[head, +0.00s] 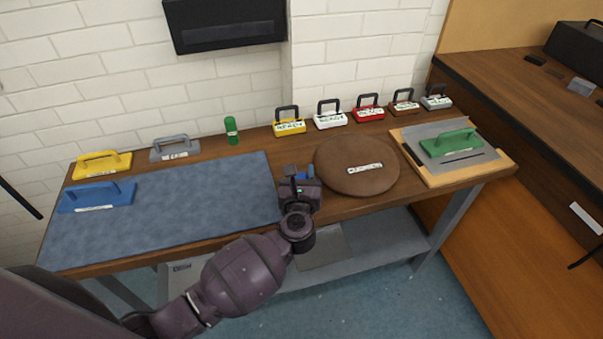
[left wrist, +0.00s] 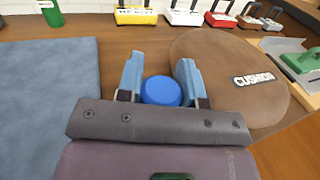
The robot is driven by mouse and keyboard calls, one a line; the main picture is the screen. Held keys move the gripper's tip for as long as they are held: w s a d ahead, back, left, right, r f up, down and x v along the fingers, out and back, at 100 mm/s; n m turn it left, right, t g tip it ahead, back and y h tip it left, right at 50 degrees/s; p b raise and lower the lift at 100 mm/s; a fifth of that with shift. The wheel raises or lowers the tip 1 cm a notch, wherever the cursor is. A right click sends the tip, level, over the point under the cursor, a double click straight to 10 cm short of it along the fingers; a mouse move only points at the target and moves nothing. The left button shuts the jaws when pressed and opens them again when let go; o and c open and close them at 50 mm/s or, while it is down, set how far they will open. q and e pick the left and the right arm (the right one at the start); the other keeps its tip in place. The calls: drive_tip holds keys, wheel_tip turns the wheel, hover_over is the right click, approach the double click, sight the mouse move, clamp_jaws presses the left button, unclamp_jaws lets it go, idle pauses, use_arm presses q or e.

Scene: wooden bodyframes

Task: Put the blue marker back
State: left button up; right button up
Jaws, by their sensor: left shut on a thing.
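The blue marker (left wrist: 161,90) is a round blue piece seen from its end in the left wrist view. It sits between the two fingers of my left gripper (left wrist: 160,72), which is shut on it. In the head view my left gripper (head: 300,172) is over the bench between the blue mat (head: 170,210) and the round brown cushion (head: 345,180). Only a little blue of the marker shows there. A green marker (head: 232,130) stands upright at the back of the bench, beyond the mat. My right gripper is not in view.
A yellow (head: 101,164), a grey (head: 174,149) and a blue handled block (head: 96,196) are at the left. Several handled, labelled blocks line the back right. A green handled block (head: 450,143) lies on a grey sheet at right. Bare wood lies right of the green marker.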

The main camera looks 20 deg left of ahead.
use_arm(q)
drive_tip(key=shift+f, duration=0.2)
drive_tip(key=o, duration=0.9)
drive_tip(key=shift+r, duration=0.1)
drive_tip(key=shift+r, duration=0.1)
drive_tip(key=shift+r, duration=0.2)
drive_tip(key=v, duration=1.2)
drive_tip(key=shift+b, duration=0.35)
